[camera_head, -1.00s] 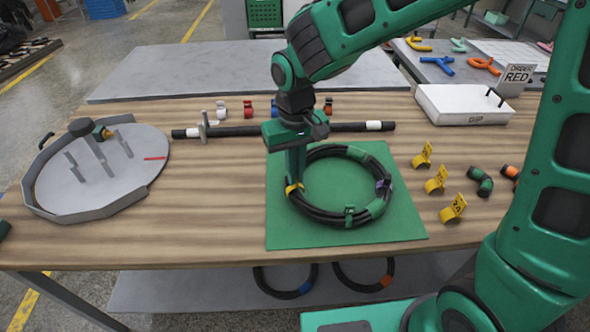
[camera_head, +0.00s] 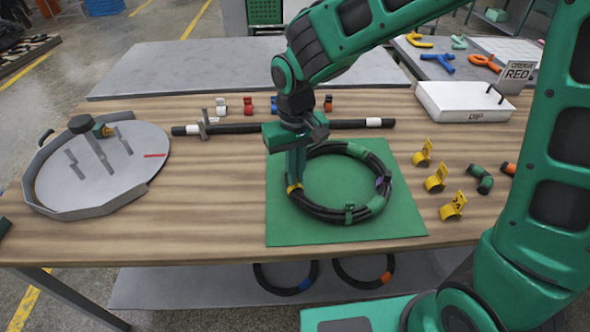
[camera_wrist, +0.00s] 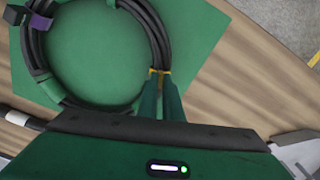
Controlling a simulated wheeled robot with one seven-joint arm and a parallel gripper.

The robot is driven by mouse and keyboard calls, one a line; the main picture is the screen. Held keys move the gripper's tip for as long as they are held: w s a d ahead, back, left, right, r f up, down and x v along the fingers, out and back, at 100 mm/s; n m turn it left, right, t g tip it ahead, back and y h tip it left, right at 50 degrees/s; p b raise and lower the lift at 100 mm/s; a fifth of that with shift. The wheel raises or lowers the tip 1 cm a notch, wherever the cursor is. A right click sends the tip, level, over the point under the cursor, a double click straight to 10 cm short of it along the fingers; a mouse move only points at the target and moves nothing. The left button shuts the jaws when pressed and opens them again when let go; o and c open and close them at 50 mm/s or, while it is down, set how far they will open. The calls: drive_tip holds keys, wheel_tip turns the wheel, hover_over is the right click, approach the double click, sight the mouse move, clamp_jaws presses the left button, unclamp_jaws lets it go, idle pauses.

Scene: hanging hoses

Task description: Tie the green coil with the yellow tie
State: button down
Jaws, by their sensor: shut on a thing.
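The coil of black hose (camera_head: 325,215), with green bands, lies flat on a green mat (camera_head: 330,180). It also shows in the wrist view (camera_wrist: 85,104). My gripper (camera_head: 295,178) points down at the coil's left side, fingers at the hose. The yellow tie (camera_head: 294,188) is at the fingertips, against the hose there. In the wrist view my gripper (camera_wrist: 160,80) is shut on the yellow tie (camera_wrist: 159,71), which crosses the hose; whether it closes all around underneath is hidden.
A black bar (camera_head: 270,128) lies behind the coil. A grey round tray (camera_head: 100,180) with uprights stands left. A white tray (camera_head: 462,103) is back right.

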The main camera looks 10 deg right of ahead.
drive_tip(key=c, duration=1.8)
unclamp_jaws()
drive_tip(key=shift+c, duration=0.2)
wheel_tip(320, 180, up, 11)
drive_tip(key=d+m, duration=0.3)
drive_tip(key=d, duration=1)
drive_tip(key=s+d+f+m, duration=0.2)
drive_tip(key=s+d+m, duration=0.4)
drive_tip(key=s+d, duration=1.4)
drive_tip(key=shift+s+d+f+m, duration=0.3)
drive_tip(key=shift+s+d, duration=0.05)
drive_tip(key=shift+d, duration=0.85)
